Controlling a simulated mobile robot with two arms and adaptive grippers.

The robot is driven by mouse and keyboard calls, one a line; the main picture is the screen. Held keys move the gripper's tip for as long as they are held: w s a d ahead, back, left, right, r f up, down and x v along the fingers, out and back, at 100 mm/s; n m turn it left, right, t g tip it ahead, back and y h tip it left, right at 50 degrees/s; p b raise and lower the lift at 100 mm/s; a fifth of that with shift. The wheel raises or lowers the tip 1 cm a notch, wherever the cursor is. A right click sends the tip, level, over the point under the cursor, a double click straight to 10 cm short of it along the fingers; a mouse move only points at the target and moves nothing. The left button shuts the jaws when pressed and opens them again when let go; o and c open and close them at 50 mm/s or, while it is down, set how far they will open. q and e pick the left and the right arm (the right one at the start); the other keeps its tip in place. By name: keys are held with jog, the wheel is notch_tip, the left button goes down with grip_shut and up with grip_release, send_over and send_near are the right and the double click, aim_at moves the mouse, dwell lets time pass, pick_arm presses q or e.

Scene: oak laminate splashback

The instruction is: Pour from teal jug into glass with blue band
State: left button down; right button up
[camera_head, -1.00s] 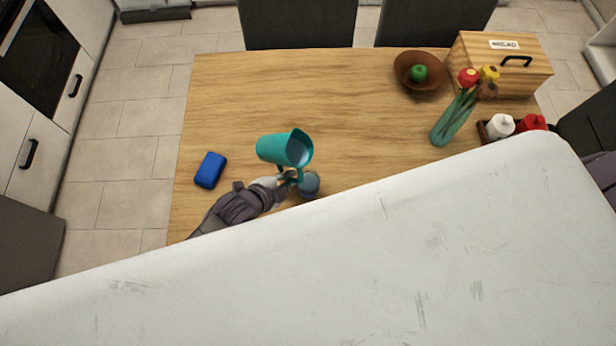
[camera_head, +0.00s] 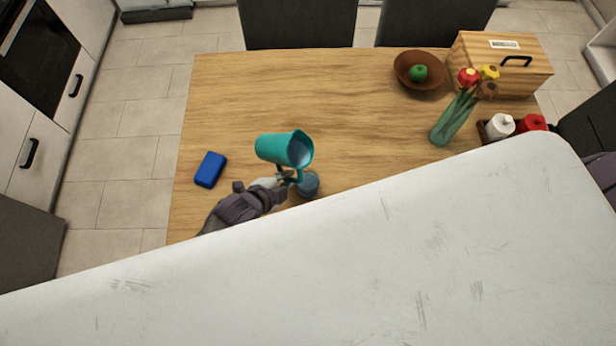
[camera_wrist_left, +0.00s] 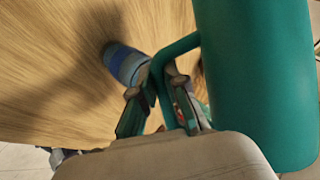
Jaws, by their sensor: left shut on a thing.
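The teal jug (camera_head: 275,148) is tilted in the head view, its mouth towards the right, with pale liquid showing inside. My left gripper (camera_head: 287,181) is shut on the jug's handle. In the left wrist view the fingers (camera_wrist_left: 165,105) close around the handle, and the jug's body (camera_wrist_left: 255,75) fills the right side. The glass with the blue band (camera_head: 309,184) stands on the table just below and right of the jug's mouth. It also shows in the left wrist view (camera_wrist_left: 124,63), beyond the fingers. No stream of liquid is clearly visible. My right gripper is not in view.
A blue block (camera_head: 210,169) lies left of the jug. A brown bowl (camera_head: 405,84) with a green apple, a vase with flowers (camera_head: 452,122), a wooden box (camera_head: 490,72) and a bottle caddy (camera_head: 484,132) stand at the right. The table's middle is clear.

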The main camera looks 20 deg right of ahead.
pick_arm(q)
jog(key=shift+w+a+f, duration=0.1)
jog(key=shift+w, duration=0.1)
dwell(0.6)
jog(key=shift+t, duration=0.4)
jog(key=shift+w+y, duration=0.15)
jog(key=shift+y, duration=0.15)
dwell(0.5)
